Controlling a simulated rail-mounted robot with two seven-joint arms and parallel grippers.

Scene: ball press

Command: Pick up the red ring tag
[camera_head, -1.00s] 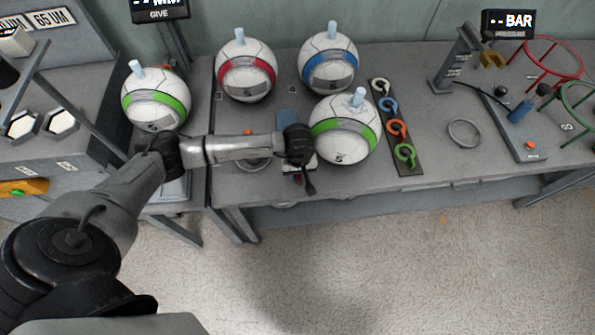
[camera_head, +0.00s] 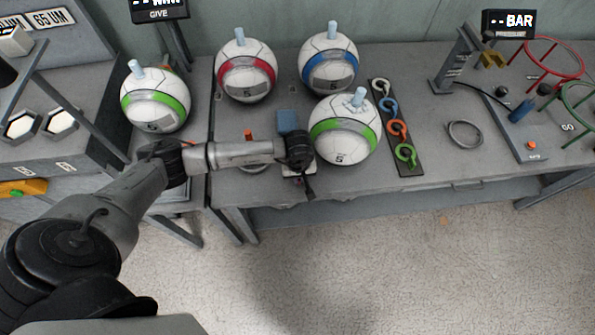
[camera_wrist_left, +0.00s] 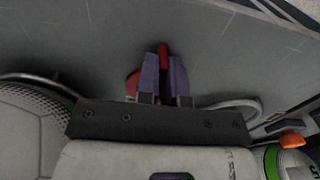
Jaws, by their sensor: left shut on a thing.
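My left gripper (camera_head: 308,190) is at the front edge of the bench, just left of the front green-banded ball. In the left wrist view its two purple-grey fingers (camera_wrist_left: 163,78) are shut on the red ring tag (camera_wrist_left: 163,52). A narrow red part stands between the fingertips, and a rounded red part shows beside the left finger. The rest of the tag is hidden by the fingers. In the head view I cannot make out the tag at the gripper. My right gripper is not in view.
A dark strip (camera_head: 411,170) holds grey, blue, orange-red and green ring tags. Nearby balls have red (camera_head: 245,68), blue (camera_head: 328,62) and green (camera_head: 343,135) bands. A loose grey ring (camera_head: 464,134) lies to the right. Clear bench lies between strip and ring.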

